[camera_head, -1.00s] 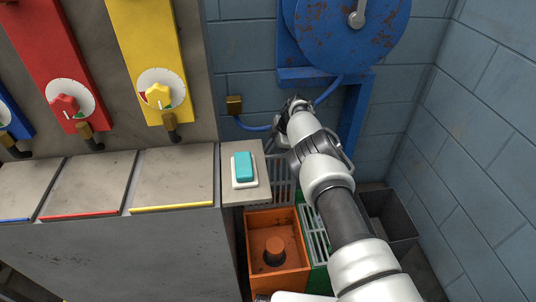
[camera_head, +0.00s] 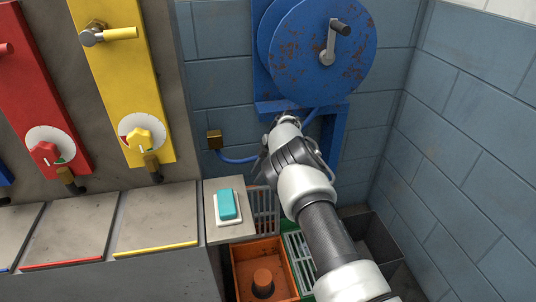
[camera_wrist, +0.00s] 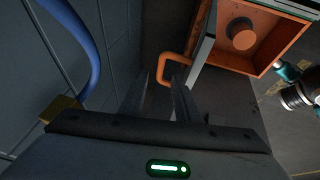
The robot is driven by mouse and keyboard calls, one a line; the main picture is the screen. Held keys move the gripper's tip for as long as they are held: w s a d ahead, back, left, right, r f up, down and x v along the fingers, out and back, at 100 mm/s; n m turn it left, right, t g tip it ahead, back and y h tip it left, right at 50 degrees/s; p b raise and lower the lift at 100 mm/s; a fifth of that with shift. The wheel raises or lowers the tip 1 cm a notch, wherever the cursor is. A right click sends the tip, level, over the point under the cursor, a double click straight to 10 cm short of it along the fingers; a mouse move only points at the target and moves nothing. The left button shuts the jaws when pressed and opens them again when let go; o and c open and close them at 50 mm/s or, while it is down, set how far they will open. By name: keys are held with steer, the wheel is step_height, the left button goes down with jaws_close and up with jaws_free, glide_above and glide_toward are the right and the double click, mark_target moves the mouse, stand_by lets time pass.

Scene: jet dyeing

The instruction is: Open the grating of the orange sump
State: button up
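The orange sump (camera_head: 239,270) is an open-topped box below the teal switch, with an orange round plug (camera_head: 263,283) inside; it also shows at the upper right in the wrist view (camera_wrist: 277,32). Its grey grating (camera_head: 264,212) stands raised at the sump's back edge, seen nearly edge-on in the wrist view (camera_wrist: 203,52). An orange loop handle (camera_wrist: 167,57) sticks out from the grating's far side. My gripper (camera_wrist: 163,82) has its dark fingers apart, with the handle's end close to the tips. Contact cannot be told. In the head view my arm hides the fingers.
A green sump with its grating (camera_head: 299,262) lying flat is right of the orange one. The teal switch (camera_head: 228,204) sits on a ledge at left. A blue reel (camera_head: 300,60) and hose (camera_head: 238,160) are on the wall behind. A dark bin (camera_head: 375,240) stands at right.

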steer(key=p+v, duration=0.2)
steer(key=v, duration=0.8)
steer(key=shift+r, duration=0.2)
steer(key=shift+d, duration=0.15)
